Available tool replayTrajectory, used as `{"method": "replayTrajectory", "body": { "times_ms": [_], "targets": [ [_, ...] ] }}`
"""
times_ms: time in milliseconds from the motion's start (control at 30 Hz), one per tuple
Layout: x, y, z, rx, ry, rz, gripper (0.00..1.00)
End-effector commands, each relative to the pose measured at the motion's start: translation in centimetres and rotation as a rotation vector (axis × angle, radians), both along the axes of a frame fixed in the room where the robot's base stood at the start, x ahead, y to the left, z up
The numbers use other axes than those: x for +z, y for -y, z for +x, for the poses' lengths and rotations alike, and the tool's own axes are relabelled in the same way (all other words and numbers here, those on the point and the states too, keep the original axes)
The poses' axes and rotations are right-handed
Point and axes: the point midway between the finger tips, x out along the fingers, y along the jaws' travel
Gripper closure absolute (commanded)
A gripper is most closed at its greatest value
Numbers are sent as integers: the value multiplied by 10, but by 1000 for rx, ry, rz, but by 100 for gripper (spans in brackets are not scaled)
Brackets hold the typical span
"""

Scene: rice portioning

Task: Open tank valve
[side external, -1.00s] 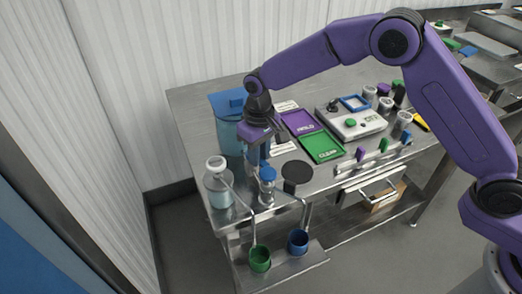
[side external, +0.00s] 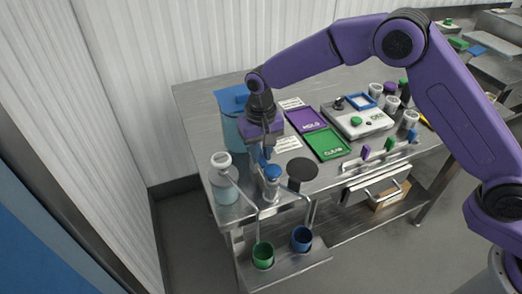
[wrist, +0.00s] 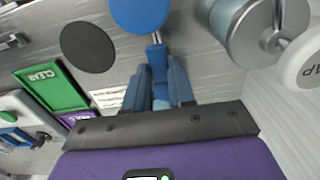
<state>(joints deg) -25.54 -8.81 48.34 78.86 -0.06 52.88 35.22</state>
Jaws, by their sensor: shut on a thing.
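A small clear vessel with a round blue cap (side external: 272,172) stands near the bench's front edge; the cap (wrist: 140,14) also shows in the wrist view. A metal stem leads from under it to a blue handle (wrist: 157,62). My gripper (side external: 266,152) is beside the vessel, on its far side. In the wrist view my gripper (wrist: 159,92) is shut on the blue handle, one finger on each side. A clear tank with a white cap (side external: 221,160) stands left of the vessel. How far the handle is turned cannot be told.
A blue-lidded container (side external: 229,100) stands behind my gripper. Green (side external: 264,256) and blue (side external: 301,239) cups sit below the spouts. Purple (side external: 306,118) and green (side external: 326,144) trays lie behind.

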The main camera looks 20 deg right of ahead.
Motion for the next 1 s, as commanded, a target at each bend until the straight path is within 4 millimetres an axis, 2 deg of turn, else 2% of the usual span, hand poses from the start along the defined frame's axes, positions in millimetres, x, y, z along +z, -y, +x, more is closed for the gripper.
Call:
{"method": "replayTrajectory", "body": {
  "times_ms": [133,167,233,533,667,767,1000],
  "targets": [
    [1,-1,0,-5,1,3,100],
    [1,-1,0,-5,1,4,73],
    [1,-1,0,-4,1,3,51],
    [1,-1,0,-2,1,2,51],
    [9,-1,1,-1,4,4,51],
    [23,-1,1,-1,5,5,51],
    [73,-1,1,-1,7,6,51]
  ]
}}
